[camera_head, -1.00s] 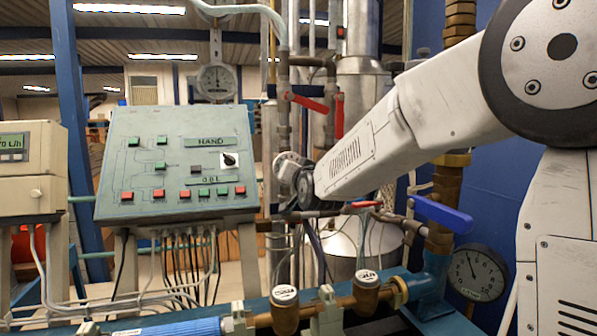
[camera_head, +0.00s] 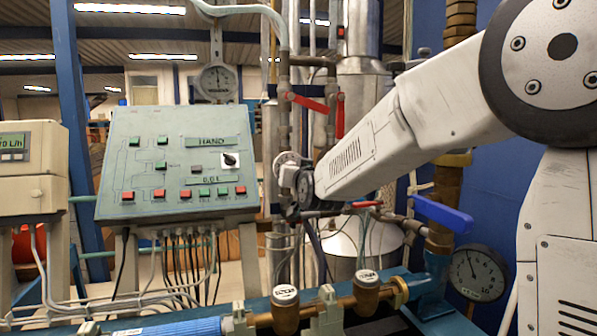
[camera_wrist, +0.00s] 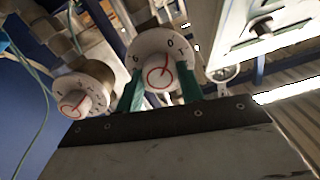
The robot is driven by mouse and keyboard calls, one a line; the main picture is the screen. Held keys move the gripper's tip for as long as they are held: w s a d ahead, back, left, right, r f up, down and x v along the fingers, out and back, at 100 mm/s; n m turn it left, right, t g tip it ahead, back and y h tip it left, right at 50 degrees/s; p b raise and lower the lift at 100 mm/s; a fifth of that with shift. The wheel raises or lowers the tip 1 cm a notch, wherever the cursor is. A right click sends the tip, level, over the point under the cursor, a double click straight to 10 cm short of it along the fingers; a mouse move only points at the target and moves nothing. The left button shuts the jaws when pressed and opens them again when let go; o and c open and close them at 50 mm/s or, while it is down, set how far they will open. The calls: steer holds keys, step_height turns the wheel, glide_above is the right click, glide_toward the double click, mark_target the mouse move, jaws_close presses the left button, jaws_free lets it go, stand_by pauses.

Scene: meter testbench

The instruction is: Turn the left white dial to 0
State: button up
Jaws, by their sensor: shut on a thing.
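In the wrist view, a round white dial (camera_wrist: 158,72) sits between the two green fingers of my gripper (camera_wrist: 161,88), which are shut on its knob. A red ring and line mark the knob, and dark figures, including a 0 near the top, show on the rim. Which figure the line points at is hard to tell. A second white dial (camera_wrist: 82,102) with a red mark lies apart to the left in this view, outside the fingers. In the head view my wrist hides the fingers and most of the dials.
The green control panel (camera_head: 175,165) with buttons and a black switch (camera_head: 230,160) stands left of my wrist. Its edge also shows in the wrist view (camera_wrist: 285,35). Red valve handles (camera_head: 308,102), a blue handle (camera_head: 440,213) and pipes surround the arm closely.

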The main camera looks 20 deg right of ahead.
steer(key=o, duration=1)
steer(key=shift+a+f, duration=0.1)
steer(key=shift+f, duration=0.15)
steer(key=shift+r, duration=0.1)
steer(key=shift+s, duration=0.1)
steer(key=s, duration=0.7)
steer(key=shift+s, duration=0.35)
steer(key=s+f+n+g+y, duration=0.1)
steer(key=s+f+n+g, duration=0.1)
steer(key=s+f+g, duration=1)
steer(key=s+d+f+g, duration=0.1)
steer(key=s, duration=0.8)
steer(key=s+d+f+g, duration=0.1)
steer(key=s+d+g, duration=0.1)
steer(key=s, duration=0.8)
steer(key=s+d+f+g+h, duration=0.1)
steer(key=s, duration=0.9)
steer(key=shift+d+g, duration=0.35)
steer(key=shift+g, duration=0.05)
